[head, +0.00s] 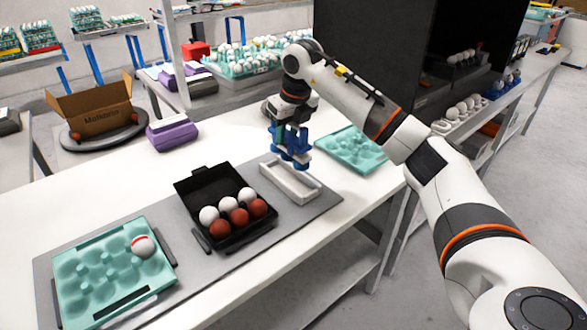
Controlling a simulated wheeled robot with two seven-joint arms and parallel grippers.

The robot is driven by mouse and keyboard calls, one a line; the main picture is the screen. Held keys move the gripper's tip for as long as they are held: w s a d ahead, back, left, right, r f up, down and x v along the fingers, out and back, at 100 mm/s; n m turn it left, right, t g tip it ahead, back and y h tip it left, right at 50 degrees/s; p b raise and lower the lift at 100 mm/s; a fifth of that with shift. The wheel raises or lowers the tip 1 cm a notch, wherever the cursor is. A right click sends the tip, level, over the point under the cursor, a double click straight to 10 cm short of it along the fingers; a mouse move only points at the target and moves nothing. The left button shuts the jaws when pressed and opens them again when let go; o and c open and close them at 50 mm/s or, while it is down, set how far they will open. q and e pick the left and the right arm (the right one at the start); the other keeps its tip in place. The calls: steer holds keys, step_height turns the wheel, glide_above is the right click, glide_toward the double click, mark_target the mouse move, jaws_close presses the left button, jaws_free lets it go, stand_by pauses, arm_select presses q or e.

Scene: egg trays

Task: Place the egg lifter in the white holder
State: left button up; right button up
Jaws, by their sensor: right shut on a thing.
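The egg lifter (291,152) is a blue tool with several cups at its bottom. My right gripper (287,130) is shut on its upper part and holds it upright. The white holder (291,183) is a shallow rectangular tray on the grey mat, just below the lifter in the picture. The lifter's cups overlap the holder's far end in this view. I cannot tell whether they touch it. The holder's inside looks empty where it shows. My left gripper is not in view.
A black egg carton (192,187) with white and brown eggs stands left of the holder. A teal tray (72,254) with one marked egg lies at the front left. Another teal tray (368,160) lies to the right. A dark cabinet wall (370,50) rises behind my right arm.

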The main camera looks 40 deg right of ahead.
mark_target(288, 158)
step_height(288, 158, down, 4)
steer(key=shift+d+r, duration=0.1)
steer(key=shift+r, duration=0.05)
steer(key=shift+f, duration=1.9)
steer(key=shift+f, duration=0.1)
